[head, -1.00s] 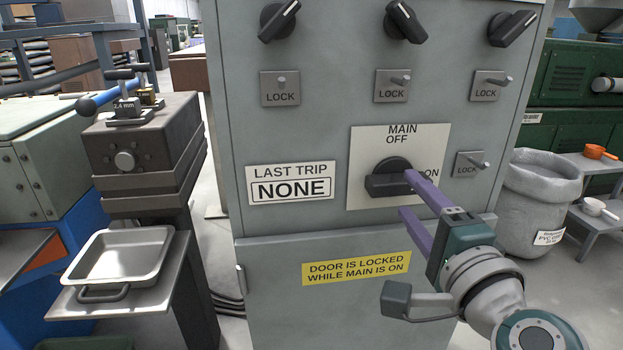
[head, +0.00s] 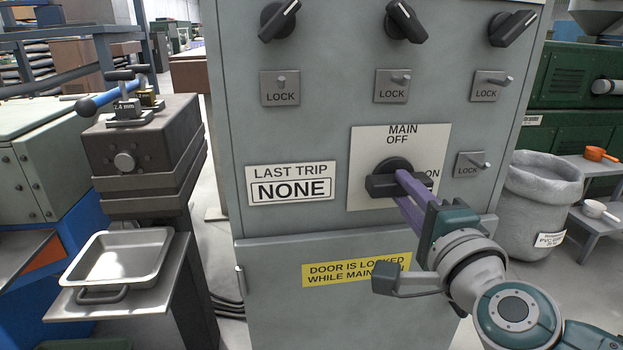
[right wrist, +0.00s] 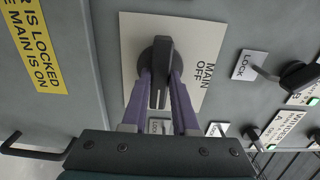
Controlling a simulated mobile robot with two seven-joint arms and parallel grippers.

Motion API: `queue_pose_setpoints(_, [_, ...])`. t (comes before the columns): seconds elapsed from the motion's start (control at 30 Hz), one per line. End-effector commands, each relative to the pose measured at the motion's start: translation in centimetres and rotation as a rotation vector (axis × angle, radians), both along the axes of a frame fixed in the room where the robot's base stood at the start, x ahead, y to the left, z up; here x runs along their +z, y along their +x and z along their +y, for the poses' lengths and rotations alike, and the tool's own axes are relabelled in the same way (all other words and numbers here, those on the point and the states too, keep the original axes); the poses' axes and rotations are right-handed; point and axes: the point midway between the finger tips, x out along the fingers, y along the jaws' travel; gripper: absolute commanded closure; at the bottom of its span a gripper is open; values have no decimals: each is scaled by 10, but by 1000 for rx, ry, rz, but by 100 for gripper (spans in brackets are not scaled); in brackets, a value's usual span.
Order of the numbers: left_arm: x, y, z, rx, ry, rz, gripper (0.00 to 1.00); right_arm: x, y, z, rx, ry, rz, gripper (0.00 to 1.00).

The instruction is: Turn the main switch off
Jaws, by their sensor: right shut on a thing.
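The main switch is a black rotary knob (head: 383,184) on a pale plate (head: 362,143) on the front of the grey cabinet. Its bar lies level, in line with the word ON at the right; OFF stands above it. My right gripper (head: 402,183) reaches in from the lower right and its purple fingers are shut on the bar. In the right wrist view, the knob (right wrist: 159,62) sits between the two fingers (right wrist: 160,80), one on each side. The fingers hide part of the bar's right end. My left gripper is not in view.
Several black knobs (head: 405,20) and LOCK plates (head: 280,88) sit above the main switch. A yellow sign (head: 330,272) on the lower door says it is locked while main is on. A metal tray (head: 115,231) stands left, a grey bin (head: 525,215) right.

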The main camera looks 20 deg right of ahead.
Motion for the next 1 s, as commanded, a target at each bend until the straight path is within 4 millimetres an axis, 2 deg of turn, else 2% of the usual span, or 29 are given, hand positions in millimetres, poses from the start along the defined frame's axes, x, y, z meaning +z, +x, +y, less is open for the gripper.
queue_pose_setpoints(0.57, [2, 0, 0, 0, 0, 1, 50, 1, 0, 0, -1, -28, 8, 100])
queue_pose_setpoints(0.77, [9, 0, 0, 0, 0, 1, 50, 2, 0, 0, -1, -121, 31, 100])
queue_pose_setpoints(1.0, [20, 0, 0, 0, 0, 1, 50, 2, 0, 0, 0, -317, 78, 100])
